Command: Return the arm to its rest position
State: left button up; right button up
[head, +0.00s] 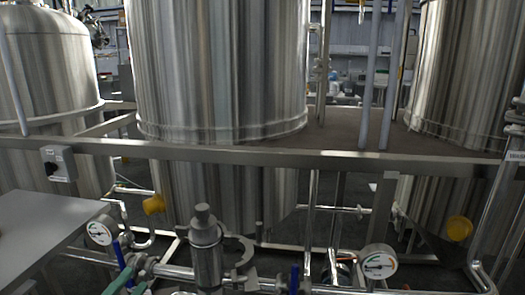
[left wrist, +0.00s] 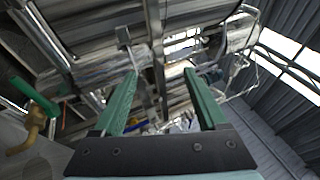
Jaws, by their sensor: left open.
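My left gripper (head: 130,283) shows only as green fingers at the bottom edge of the head view, left of the middle, in front of the pipework. The rest of that arm is out of the picture. In the left wrist view the two green fingers of my left gripper (left wrist: 160,75) stand wide apart. Nothing is held between them. Pipes and steel tank parts lie beyond the fingertips. My right gripper is in neither view.
Steel tanks (head: 220,70) stand behind a grey rail (head: 250,155). Pressure gauges (head: 378,262), a blue valve handle (head: 118,254) and a steel valve body (head: 206,250) are near the front. A green-handled brass valve (left wrist: 35,125) is left of the fingers. A grey panel (head: 45,230) is at left.

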pick_arm(q)
jog(key=s+d+f+n+g+y, duration=0.35)
jog(key=s+d+f+n, duration=0.25)
jog(key=f+n, duration=0.45)
jog(key=s+d+f+n+g+y, duration=0.35)
jog(key=s+d+f+n, duration=0.2)
jog(key=f+n, duration=0.45)
jog(key=s+a+r+n+g+p, duration=0.2)
jog(key=s+r+p, duration=0.4)
jog(key=p, duration=1.4)
notch_tip(320, 180, up, 3)
jog(key=shift+s+a+f+g+p, duration=0.1)
jog(key=shift+s+a+g+p, duration=0.25)
jog(key=shift+g, duration=0.35)
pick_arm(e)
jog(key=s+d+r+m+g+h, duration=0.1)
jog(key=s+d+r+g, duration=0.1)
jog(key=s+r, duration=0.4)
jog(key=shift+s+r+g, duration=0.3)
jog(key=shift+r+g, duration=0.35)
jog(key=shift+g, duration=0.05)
pick_arm(q)
jog(key=shift+w, duration=0.15)
jog(key=shift+c, duration=0.4)
